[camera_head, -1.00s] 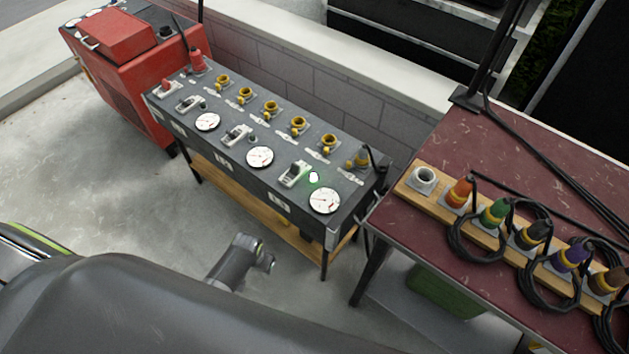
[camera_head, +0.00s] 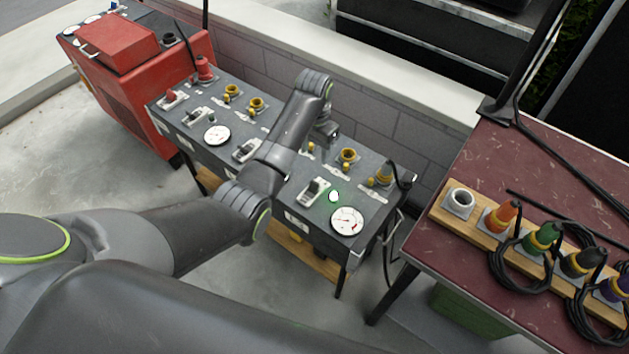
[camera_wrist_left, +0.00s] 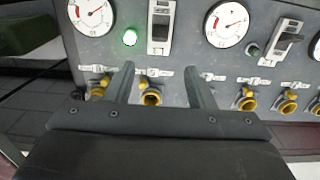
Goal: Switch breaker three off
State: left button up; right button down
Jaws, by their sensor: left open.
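The dark breaker panel (camera_head: 215,155) carries three breaker switches in a row. The right-hand breaker (camera_head: 315,190) has a lit green lamp (camera_head: 334,197) beside it; the middle breaker (camera_head: 246,150) and left breaker (camera_head: 197,115) are farther left. I cannot read their numbers. My left gripper (camera_head: 326,132) hangs over the panel's back row of yellow sockets. In the left wrist view its open, empty fingers (camera_wrist_left: 158,70) straddle a yellow socket (camera_wrist_left: 150,97). The lit breaker (camera_wrist_left: 160,25) stands beyond the fingertips, apart from them, beside its green lamp (camera_wrist_left: 129,37). My right gripper is out of view.
A white gauge (camera_head: 346,221) sits in front of the lit lamp. A red generator-like box (camera_head: 140,75) stands left of the panel. A dark red table (camera_head: 560,140) with coloured plugs and coiled cables is at the right. A low block wall (camera_head: 375,115) runs behind the panel.

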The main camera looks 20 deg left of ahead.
aim_at(314, 183)
pick_arm(q)
notch_tip(314, 183, down, 13)
jog(key=shift+r+b, duration=0.1)
jog(key=shift+b, duration=0.7)
jog(key=shift+f, duration=0.65)
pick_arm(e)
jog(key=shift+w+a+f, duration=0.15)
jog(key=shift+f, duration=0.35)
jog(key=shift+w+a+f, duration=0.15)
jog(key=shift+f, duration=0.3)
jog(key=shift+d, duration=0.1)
pick_arm(q)
jog(key=c, duration=0.9)
jog(key=shift+c, duration=0.5)
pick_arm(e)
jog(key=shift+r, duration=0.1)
